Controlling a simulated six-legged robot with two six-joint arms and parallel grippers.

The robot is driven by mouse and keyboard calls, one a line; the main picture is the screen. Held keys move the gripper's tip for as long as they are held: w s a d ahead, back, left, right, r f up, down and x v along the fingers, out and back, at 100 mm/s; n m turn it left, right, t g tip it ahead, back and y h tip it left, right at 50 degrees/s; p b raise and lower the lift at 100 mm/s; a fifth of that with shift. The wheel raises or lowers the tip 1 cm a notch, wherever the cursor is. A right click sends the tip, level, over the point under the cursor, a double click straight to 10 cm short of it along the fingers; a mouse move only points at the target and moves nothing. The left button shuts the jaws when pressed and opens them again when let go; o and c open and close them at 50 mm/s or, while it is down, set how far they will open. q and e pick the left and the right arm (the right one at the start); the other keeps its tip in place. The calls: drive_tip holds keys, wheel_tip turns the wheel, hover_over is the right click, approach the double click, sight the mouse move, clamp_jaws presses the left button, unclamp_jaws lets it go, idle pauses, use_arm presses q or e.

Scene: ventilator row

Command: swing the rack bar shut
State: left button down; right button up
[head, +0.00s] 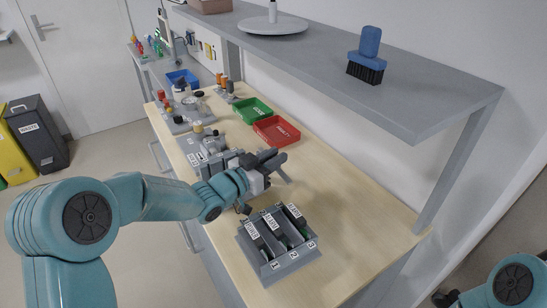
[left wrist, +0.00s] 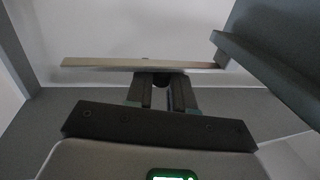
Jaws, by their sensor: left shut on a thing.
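My left gripper (head: 270,163) is over the middle of the bench, beside a grey rack (head: 218,160) that its arm partly hides. In the left wrist view the two dark fingers (left wrist: 165,92) are nearly together, at a long thin bar (left wrist: 100,64) that lies across their tips. I take this to be the rack bar, and the gripper is shut on it. How the bar joins the rack is hidden. My right gripper (head: 445,298) shows only as a small dark part at the bottom right, and its jaws cannot be made out.
A grey holder (head: 267,268) with several labelled slots stands in front of my left gripper. Red (head: 276,130) and green (head: 251,109) trays lie behind it. A grey shelf (head: 330,55) bearing a blue brush (head: 367,57) overhangs the bench. The bench's right part is clear.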

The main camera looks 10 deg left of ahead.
use_arm(q)
drive_tip(key=m+g+h+p, duration=0.1)
drive_tip(key=a+m+g+h+p, duration=0.1)
drive_tip(key=s+m+g+h+p, duration=0.1)
drive_tip(key=shift+a+h, duration=0.25)
drive_tip(key=shift+h, duration=0.15)
drive_tip(key=c, duration=1.1)
unclamp_jaws()
drive_tip(key=shift+r, duration=0.1)
drive_tip(key=shift+s+a, duration=0.1)
drive_tip(key=b+v, duration=0.2)
drive_tip(key=v, duration=1.4)
drive_tip(key=shift+a, duration=0.1)
